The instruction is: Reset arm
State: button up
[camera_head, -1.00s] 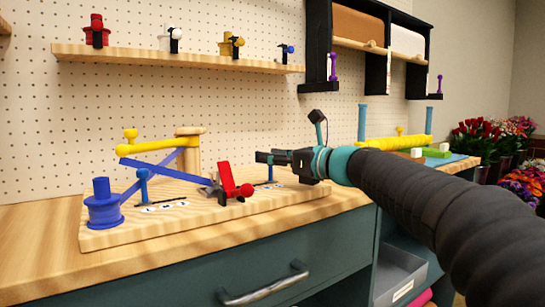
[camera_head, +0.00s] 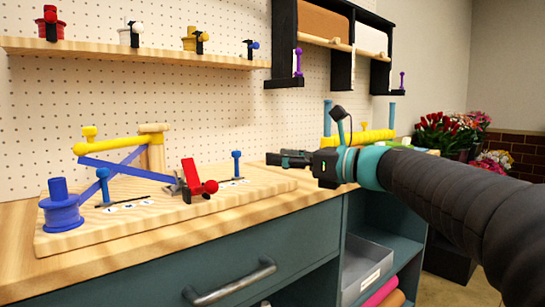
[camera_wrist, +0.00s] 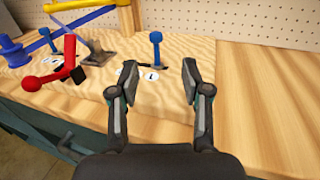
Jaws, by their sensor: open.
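My gripper (camera_head: 288,158) is at the right end of the wooden board (camera_head: 120,232), above the bench, with nothing between its fingers. In the wrist view the two fingers of my gripper (camera_wrist: 158,88) stand apart over the board's right edge. The red lever with a ball end (camera_head: 197,178) is left of my gripper and apart from it; it also shows at the left of the wrist view (camera_wrist: 55,70). A small blue peg (camera_head: 236,165) stands in a slot between the red lever and my gripper. My arm stretches in from the right.
On the board are a blue spool (camera_head: 61,210), a yellow bar (camera_head: 120,146) and a blue strip (camera_head: 112,166). A shelf (camera_head: 130,50) of colored clamps hangs above. A drawer handle (camera_head: 232,282) is below. The bench right of the board (camera_wrist: 262,95) is clear in the wrist view.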

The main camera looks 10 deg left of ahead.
jog(key=shift+d, duration=0.1)
jog(key=s+d+f+n+h+p, duration=0.1)
jog(key=s+d+f+n+h, duration=0.7)
jog(key=s+d+f, duration=0.5)
jog(key=s+d+f+n+h+p, duration=0.1)
jog(key=s+d+f+n+h, duration=0.8)
jog(key=s+d+f+n, duration=0.4)
notch_tip(320, 180, down, 5)
jog(key=shift+s+d+r+n+p, duration=0.2)
jog(key=shift+d+n+p, duration=0.1)
jog(key=shift+d, duration=0.75)
